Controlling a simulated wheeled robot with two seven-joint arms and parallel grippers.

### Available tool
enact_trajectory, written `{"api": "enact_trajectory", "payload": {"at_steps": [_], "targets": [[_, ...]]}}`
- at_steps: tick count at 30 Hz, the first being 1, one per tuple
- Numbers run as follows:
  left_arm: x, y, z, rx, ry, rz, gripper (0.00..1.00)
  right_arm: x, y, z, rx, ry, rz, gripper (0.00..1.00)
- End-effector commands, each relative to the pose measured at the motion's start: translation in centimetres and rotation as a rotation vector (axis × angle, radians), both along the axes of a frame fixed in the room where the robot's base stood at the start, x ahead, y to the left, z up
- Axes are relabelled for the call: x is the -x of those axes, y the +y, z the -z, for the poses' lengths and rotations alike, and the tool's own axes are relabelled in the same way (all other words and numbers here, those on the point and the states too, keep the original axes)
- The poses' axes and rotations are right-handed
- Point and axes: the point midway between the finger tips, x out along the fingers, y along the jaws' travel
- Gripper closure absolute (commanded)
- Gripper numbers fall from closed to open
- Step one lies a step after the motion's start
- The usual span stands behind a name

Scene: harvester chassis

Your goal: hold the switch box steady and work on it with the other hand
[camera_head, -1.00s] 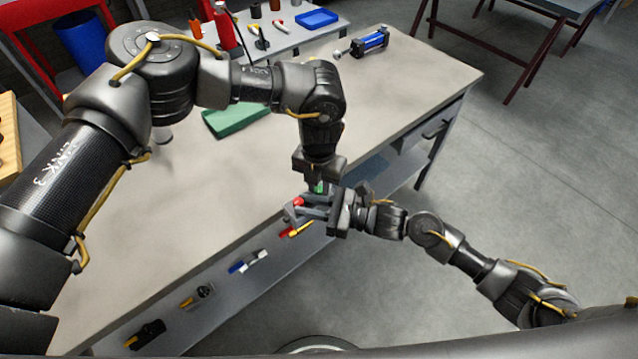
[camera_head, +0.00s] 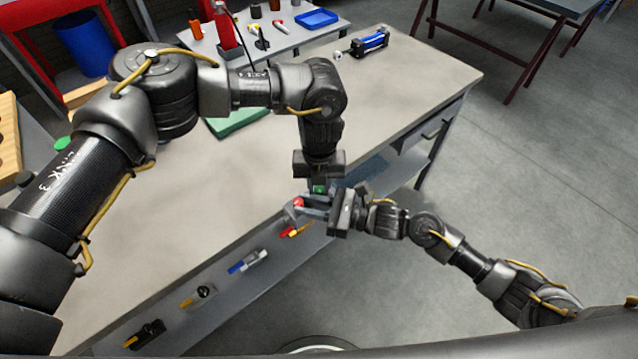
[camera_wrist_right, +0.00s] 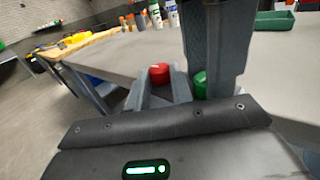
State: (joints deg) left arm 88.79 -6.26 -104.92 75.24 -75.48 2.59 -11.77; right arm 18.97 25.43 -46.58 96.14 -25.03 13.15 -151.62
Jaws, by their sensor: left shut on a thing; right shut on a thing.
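The small switch box shows mostly by its red button (camera_head: 298,202) and a green part (camera_head: 319,189); its body is largely hidden by my grippers. My left gripper (camera_head: 319,182) points down from above, shut at the green part. My right gripper (camera_head: 312,206) comes from the right, shut, with the red button at its fingertips. In the right wrist view the red button (camera_wrist_right: 159,74) sits between grey finger shapes, and the green part (camera_wrist_right: 200,84) is beside it, partly behind a dark upright piece. Which part of the box each jaw grips is hard to tell.
The box is held at the front edge of the long workbench (camera_head: 215,190). A blue cylinder (camera_head: 369,43) and a green tray (camera_head: 237,120) lie on the bench. Several tools hang on its front, including a blue-and-white one (camera_head: 248,262). Open floor (camera_head: 530,170) lies right.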

Motion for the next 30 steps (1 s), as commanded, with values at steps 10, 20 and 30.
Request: {"api": "enact_trajectory", "payload": {"at_steps": [10,20,30], "targets": [[0.0,-0.03,-0.04,0.001,0.001,-0.113,1.0,0.0,0.01,-0.02,0.0,0.0,0.0,1.0],[-0.02,-0.03,-0.06,0.001,0.0,-0.122,1.0,0.01,0.01,0.0,0.0,0.0,0.0,1.0],[-0.02,-0.02,-0.04,0.001,0.0,-0.121,0.67,-0.01,0.01,-0.04,-0.001,-0.001,0.0,1.0]]}}
